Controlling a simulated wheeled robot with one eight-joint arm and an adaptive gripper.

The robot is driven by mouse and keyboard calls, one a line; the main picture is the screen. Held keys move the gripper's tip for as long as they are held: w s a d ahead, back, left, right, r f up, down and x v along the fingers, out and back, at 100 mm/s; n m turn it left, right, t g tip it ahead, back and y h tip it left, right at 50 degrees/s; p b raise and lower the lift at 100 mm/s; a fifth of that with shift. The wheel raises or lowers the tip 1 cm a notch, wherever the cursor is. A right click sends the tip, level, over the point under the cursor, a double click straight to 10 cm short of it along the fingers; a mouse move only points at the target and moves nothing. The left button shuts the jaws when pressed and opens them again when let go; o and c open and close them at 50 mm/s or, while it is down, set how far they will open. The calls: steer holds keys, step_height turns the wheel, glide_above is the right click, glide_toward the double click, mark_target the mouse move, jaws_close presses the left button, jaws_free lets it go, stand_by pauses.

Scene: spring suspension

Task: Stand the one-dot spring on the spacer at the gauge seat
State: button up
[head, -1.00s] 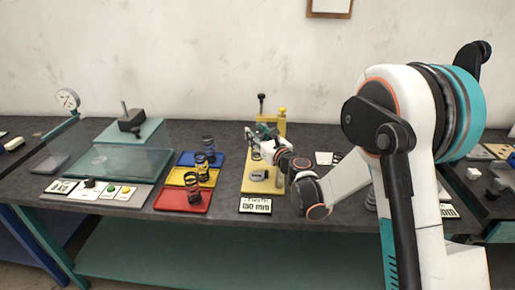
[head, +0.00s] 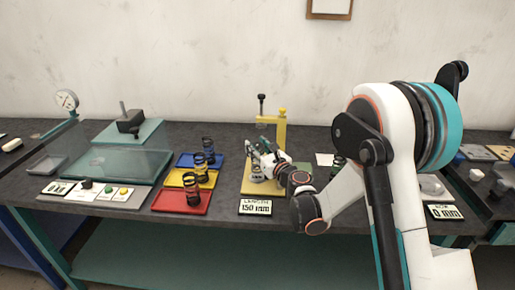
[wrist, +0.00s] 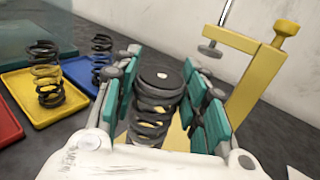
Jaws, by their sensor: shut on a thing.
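A dark coil spring (wrist: 152,112) with one pale dot on its flat top stands upright between the teal finger pads of my gripper (wrist: 160,105) in the wrist view. My gripper is shut on it. In the head view my gripper (head: 258,166) is over the yellow base of the gauge (head: 251,190), in front of its yellow post (head: 281,132). The gauge's arm and plunger also show in the wrist view (wrist: 257,72), behind and right of the spring. The spring's lower end is mostly hidden, and I cannot make out the spacer or whether the spring touches it.
Left of the gauge, springs stand on red (head: 172,203), yellow (head: 178,178) and blue (head: 187,158) trays. A display (head: 255,207) in front of the gauge reads 150 mm. A covered teal-topped station (head: 115,165) lies farther left. Another spring (head: 338,165) stands to the right.

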steer(key=shift+f, duration=0.1)
steer(key=o, duration=1.2)
